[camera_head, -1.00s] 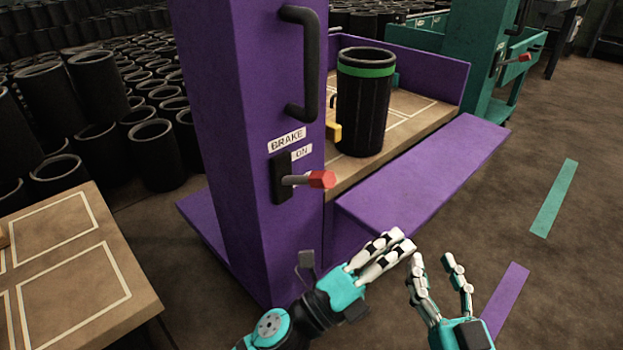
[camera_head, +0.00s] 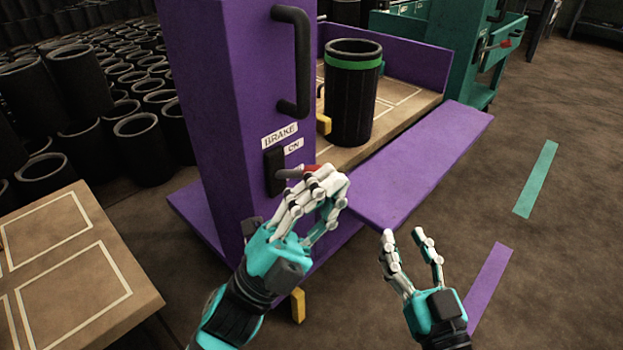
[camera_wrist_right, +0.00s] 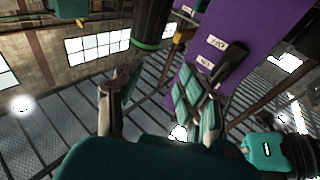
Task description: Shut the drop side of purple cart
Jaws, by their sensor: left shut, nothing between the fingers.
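The purple cart's end panel (camera_head: 228,110) stands at the centre-left of the head view, and the right wrist view shows it too (camera_wrist_right: 240,30). The drop side (camera_head: 425,165) is down, jutting out beside the wooden deck (camera_head: 395,98) as a sloping purple board. A yellow piece (camera_head: 323,124) sits at the deck's near corner. My left gripper (camera_head: 335,195) is shut and empty in front of the red-tipped brake lever (camera_head: 312,169), partly covering it; contact is unclear. My right gripper (camera_head: 403,237) is open and empty by the drop side's near outer corner.
A black sleeve with a green band (camera_head: 352,100) stands on the deck. A wooden-topped surface (camera_head: 70,270) is at left, with many black sleeves (camera_head: 145,140) behind. A teal cart (camera_head: 490,60) stands beyond. The floor at right is clear, with teal and purple strips.

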